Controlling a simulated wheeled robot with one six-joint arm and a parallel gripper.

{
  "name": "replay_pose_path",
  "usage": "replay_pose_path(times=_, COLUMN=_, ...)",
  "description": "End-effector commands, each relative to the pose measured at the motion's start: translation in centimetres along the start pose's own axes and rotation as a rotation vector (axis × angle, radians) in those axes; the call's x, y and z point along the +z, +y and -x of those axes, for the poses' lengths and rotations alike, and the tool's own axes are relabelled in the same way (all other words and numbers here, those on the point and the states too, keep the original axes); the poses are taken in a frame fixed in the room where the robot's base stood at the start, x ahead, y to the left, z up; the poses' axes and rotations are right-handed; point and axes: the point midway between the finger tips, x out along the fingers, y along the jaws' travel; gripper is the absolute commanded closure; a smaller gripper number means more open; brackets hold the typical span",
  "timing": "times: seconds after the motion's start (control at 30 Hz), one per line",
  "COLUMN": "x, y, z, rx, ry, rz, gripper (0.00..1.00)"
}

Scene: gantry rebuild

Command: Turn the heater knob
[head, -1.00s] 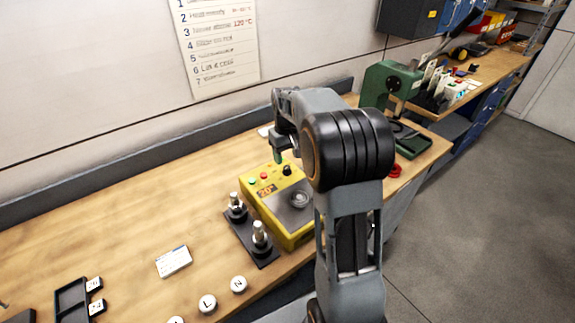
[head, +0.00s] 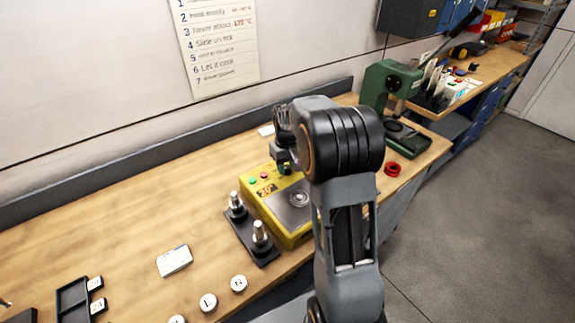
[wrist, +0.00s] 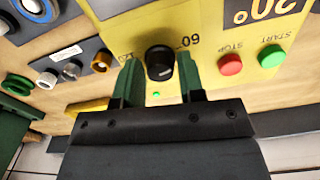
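The yellow heater box (head: 292,239) stands on the bench, with a round metal plate on top and a display reading about 20°. Its black knob (wrist: 159,63) shows in the wrist view between the two green fingers of my gripper (wrist: 160,82). The fingers are apart, one on each side of the knob, with gaps visible. I cannot tell how far the fingertips reach down beside it. In the head view my gripper (head: 284,164) hangs over the heater's back right corner and mostly hides the knob. A red stop button (wrist: 230,64) and a green start button (wrist: 271,56) sit beside the knob.
A black stand with two metal posts (head: 259,237) is left of the heater. A green press (head: 384,88) and a red ring (head: 392,169) are to the right. A white card (head: 174,261) and white round pieces (head: 208,302) lie in front left. The bench's left middle is clear.

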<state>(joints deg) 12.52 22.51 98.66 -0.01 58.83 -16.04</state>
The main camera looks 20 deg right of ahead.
Motion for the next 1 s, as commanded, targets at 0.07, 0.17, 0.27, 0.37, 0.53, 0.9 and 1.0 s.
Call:
replay_pose_path(times=0.07, x=-0.01, y=0.0, z=0.01, rx=0.0, ry=0.0, rz=0.0, gripper=0.72)
replay_pose_path(times=0.17, x=-0.01, y=0.0, z=0.02, rx=0.0, ry=0.0, rz=0.0, gripper=0.81)
replay_pose_path(times=0.27, x=-0.01, y=-0.01, z=0.02, rx=0.0, ry=0.0, rz=0.0, gripper=0.91)
replay_pose_path(times=0.37, x=0.01, y=0.17, z=0.02, rx=0.0, ry=0.0, rz=-0.002, gripper=0.93)
replay_pose_path(times=0.53, x=0.0, y=0.09, z=0.02, rx=0.001, ry=0.001, rz=-0.032, gripper=0.93)
replay_pose_path(times=0.9, x=-0.04, y=0.02, z=-0.01, rx=0.001, ry=0.001, rz=-0.292, gripper=0.93)
replay_pose_path(times=1.0, x=-0.04, y=0.01, z=-0.01, rx=0.001, ry=0.001, rz=-0.388, gripper=0.93)
